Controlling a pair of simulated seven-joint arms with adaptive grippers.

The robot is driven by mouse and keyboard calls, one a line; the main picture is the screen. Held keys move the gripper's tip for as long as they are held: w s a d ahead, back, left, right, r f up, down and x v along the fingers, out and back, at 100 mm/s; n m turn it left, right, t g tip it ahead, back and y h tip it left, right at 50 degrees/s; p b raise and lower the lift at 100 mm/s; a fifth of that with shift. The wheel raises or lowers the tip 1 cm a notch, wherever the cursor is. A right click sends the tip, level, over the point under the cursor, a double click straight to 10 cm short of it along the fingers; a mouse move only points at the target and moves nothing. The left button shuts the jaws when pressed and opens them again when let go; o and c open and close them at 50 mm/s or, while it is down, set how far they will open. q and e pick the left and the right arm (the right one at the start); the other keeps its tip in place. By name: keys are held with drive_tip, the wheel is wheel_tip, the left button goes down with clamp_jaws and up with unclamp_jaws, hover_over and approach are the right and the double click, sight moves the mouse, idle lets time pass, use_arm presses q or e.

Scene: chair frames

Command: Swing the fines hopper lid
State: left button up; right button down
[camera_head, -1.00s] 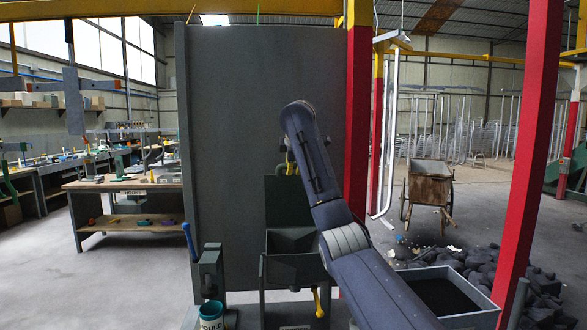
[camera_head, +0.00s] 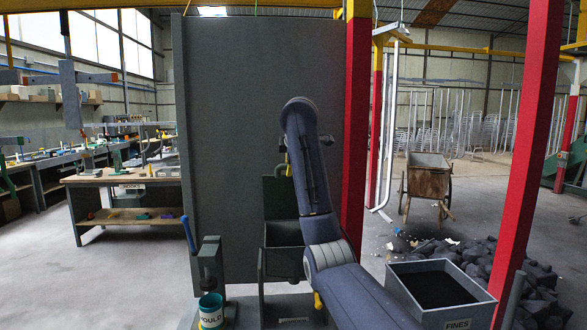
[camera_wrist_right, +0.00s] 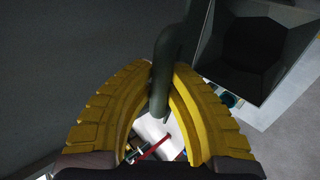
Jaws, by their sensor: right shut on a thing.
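The hopper (camera_head: 284,234) stands in front of the tall grey panel, with its mouth open in the head view. A dark green lid (camera_head: 281,197) stands upright behind the mouth. In the right wrist view, my right gripper (camera_wrist_right: 164,82) has its yellow fingers closed around a dark green curved bar, the lid handle (camera_wrist_right: 168,50). The dark hopper mouth also shows at the upper right of that view (camera_wrist_right: 250,52). In the head view my right arm hides most of the right gripper (camera_head: 288,166) and part of the hopper. My left gripper is not in view.
A grey bin labelled FINES (camera_head: 440,292) stands right of my arm, beside a red post (camera_head: 530,150). A pail labelled MOULD (camera_head: 211,310) stands left of the hopper. Dark rubble (camera_head: 480,256) lies behind the bin. The floor at left is open.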

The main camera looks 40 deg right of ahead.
drive_tip(key=shift+r, duration=0.2)
drive_tip(key=shift+s+a+f, duration=0.3)
drive_tip(key=shift+s+a, duration=0.1)
drive_tip(key=shift+s, duration=0.05)
drive_tip(key=shift+s+a+f, duration=0.35)
drive_tip(key=shift+s+a, duration=0.2)
drive_tip(key=shift+s, duration=0.15)
drive_tip(key=shift+s+a+f, duration=0.2)
drive_tip(key=shift+s+f, duration=0.2)
drive_tip(key=shift+s, duration=0.1)
drive_tip(key=shift+s+a+f, duration=0.2)
drive_tip(key=shift+s+f, duration=0.15)
drive_tip(key=shift+s, duration=0.15)
drive_tip(key=shift+f, duration=0.1)
